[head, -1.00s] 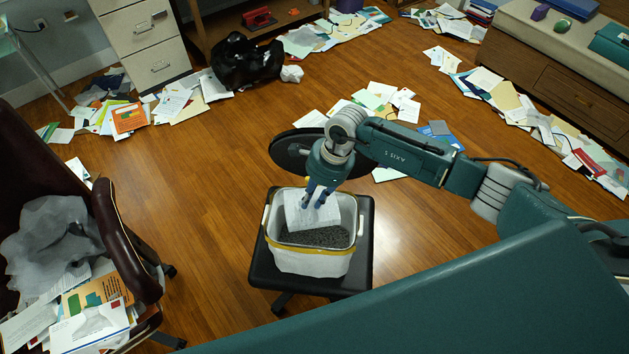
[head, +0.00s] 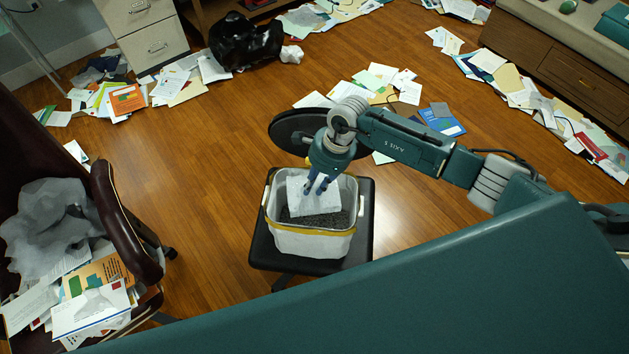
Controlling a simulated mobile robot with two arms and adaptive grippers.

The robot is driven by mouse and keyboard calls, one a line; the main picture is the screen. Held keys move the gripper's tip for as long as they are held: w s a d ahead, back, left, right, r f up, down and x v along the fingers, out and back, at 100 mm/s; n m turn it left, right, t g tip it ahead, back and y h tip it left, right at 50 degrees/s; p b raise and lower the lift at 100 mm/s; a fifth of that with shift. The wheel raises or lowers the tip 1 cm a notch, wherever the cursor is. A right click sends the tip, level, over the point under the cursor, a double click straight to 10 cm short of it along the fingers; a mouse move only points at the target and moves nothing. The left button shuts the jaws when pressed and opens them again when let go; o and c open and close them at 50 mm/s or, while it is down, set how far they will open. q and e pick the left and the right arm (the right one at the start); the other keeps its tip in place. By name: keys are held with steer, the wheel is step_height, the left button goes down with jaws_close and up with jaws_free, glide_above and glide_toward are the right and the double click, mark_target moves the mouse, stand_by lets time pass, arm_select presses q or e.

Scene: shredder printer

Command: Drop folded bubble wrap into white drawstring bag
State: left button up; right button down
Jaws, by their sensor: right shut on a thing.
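The white drawstring bag (head: 305,245), an open white container with a yellow band near its rim, stands on a black chair seat. Dark grey shredded material shows inside it. My right gripper (head: 316,188) points down over its mouth, shut on a flat pale piece (head: 300,196) that looks like the folded bubble wrap. The piece hangs tilted inside the rim, above the grey contents; I cannot tell whether its lower edge touches them. My left gripper is not in view.
A dark red armchair (head: 127,225) at left holds crumpled grey translucent material (head: 45,230) and envelopes (head: 90,308). Papers (head: 385,90) litter the floor. A black bag (head: 245,42) lies at the back. The wooden floor (head: 195,165) left of the black seat is clear.

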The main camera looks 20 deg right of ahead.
step_height(320, 180, down, 16)
steer(key=b, duration=1.4)
steer(key=shift+f+b, duration=0.1)
steer(key=shift+b, duration=0.2)
step_height(320, 180, down, 3)
steer(key=b, duration=0.3)
steer(key=shift+f, duration=0.1)
steer(key=shift+f, duration=0.2)
steer(key=shift+f+b, duration=1.1)
steer(key=shift+b, duration=0.15)
